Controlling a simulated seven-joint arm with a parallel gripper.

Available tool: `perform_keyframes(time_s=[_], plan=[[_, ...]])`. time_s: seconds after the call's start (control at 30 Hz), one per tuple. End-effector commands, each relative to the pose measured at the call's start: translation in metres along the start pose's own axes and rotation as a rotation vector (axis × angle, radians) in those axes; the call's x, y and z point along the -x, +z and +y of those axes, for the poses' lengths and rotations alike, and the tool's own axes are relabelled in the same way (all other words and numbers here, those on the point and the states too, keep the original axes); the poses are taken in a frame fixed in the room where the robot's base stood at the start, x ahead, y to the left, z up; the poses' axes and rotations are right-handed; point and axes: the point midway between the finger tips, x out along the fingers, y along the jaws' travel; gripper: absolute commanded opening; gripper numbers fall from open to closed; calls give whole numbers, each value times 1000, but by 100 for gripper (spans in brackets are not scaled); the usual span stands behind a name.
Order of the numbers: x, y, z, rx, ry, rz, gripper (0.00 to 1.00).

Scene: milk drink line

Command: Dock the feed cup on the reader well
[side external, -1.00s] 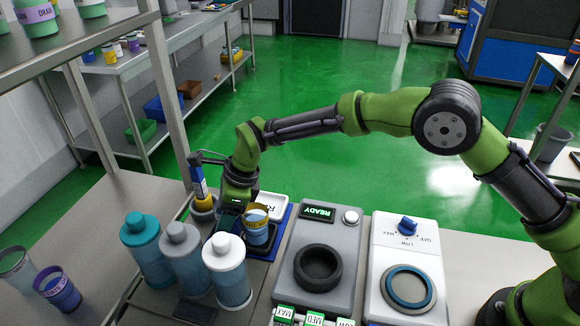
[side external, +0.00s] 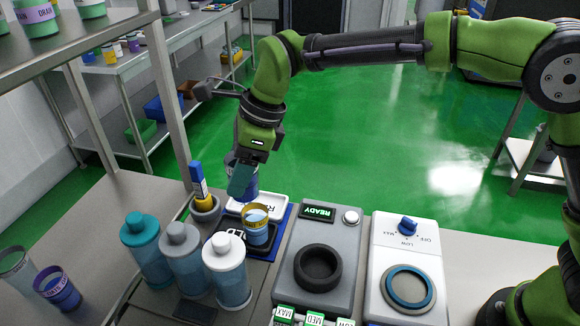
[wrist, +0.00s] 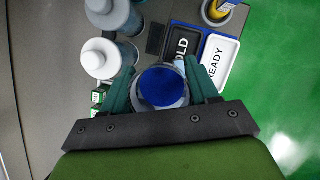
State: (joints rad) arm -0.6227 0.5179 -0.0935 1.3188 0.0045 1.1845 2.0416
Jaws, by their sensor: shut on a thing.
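My gripper (side external: 243,182) is shut on a cup with a purple band (side external: 246,178), held upright or nearly so in the air above the trays. In the wrist view the cup (wrist: 163,87) shows from above with blue inside, between the teal fingers. Its label is not readable. A yellow-banded cup (side external: 256,229) with pale blue contents stands on the dark HOLD tray (side external: 222,238). The reader, a grey unit with a lit READY display (side external: 317,212), has a dark round well (side external: 318,268), which is empty. It stands right of and nearer than my gripper.
Bottles with teal (side external: 138,227), grey (side external: 178,240) and white (side external: 223,250) caps stand left of the reader. A yellow-and-blue tube stands in a grey pot (side external: 205,208). A white READY tray (side external: 270,198) lies behind. A white dial unit (side external: 405,258) is at right.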

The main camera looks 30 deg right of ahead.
Motion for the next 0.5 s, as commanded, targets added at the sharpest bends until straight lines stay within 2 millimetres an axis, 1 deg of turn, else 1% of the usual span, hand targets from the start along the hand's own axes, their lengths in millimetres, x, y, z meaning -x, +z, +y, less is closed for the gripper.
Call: perform_keyframes(time_s=[0.03,0.2,0.33,0.4,0.5], plan=[[8,-10,12,1,1,-3,22],[16,-48,46,2,2,-3,22],[14,-80,69,1,1,-3,22],[12,-96,78,0,-1,-3,22],[6,-114,88,-3,-2,-2,22]])
